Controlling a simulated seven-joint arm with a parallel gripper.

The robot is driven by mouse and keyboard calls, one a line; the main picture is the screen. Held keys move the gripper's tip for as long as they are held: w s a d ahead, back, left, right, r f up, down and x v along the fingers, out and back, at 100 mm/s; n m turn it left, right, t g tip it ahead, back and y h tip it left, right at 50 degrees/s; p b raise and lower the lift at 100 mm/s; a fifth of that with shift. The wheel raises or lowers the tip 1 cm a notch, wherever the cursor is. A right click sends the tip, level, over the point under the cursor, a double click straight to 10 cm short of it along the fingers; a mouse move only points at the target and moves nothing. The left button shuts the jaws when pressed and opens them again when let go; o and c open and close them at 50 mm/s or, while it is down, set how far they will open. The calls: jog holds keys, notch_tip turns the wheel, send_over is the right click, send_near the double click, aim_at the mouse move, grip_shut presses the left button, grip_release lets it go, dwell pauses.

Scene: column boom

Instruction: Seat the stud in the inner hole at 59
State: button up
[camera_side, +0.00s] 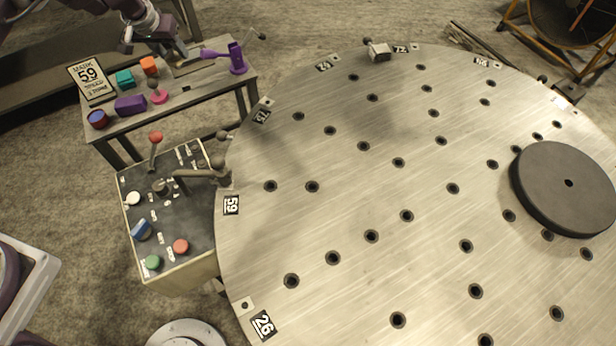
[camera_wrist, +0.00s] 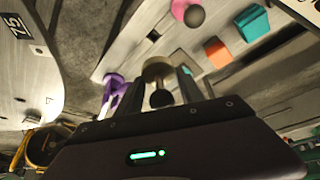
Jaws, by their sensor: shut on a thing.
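My gripper (camera_side: 180,52) is over the far end of the small side table in the side view. In the wrist view its two fingers (camera_wrist: 160,95) are shut on the stud, which shows a dark round knob (camera_wrist: 160,98) and a tan round flange (camera_wrist: 157,68). The stud is hard to make out in the side view. The label 59 (camera_side: 231,205) is on the left rim of the big round metal plate (camera_side: 340,300). Inward from it are an outer hole (camera_side: 270,186) and an inner hole (camera_side: 312,187), both empty.
The side table holds a MARK 59 sign (camera_side: 91,82), teal (camera_side: 125,78), orange (camera_side: 149,65) and purple (camera_side: 130,105) blocks, a pink-based knob (camera_side: 157,96) and a purple holder (camera_side: 237,58). A lever console (camera_side: 170,215) adjoins the plate. A dark disc (camera_side: 565,190) lies on the plate's right.

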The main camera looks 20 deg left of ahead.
jog(key=shift+d, duration=0.1)
jog(key=s+d+m+h, duration=0.15)
jog(key=d+m, duration=0.35)
jog(key=d, duration=0.5)
jog(key=m+g+h, duration=0.4)
jog(key=m+g, duration=0.2)
jog(key=m, duration=1.3)
send_over(318, 190)
jog(key=a, duration=0.2)
jog(key=shift+w+d+f, duration=0.1)
jog(key=shift+d+f, duration=0.05)
jog(key=shift+f, duration=1.2)
jog(key=shift+w+d+f, duration=0.1)
jog(key=shift+f, duration=1.2)
jog(key=shift+f, duration=0.2)
jog(key=shift+f, duration=2.1)
jog(key=o, duration=1.1)
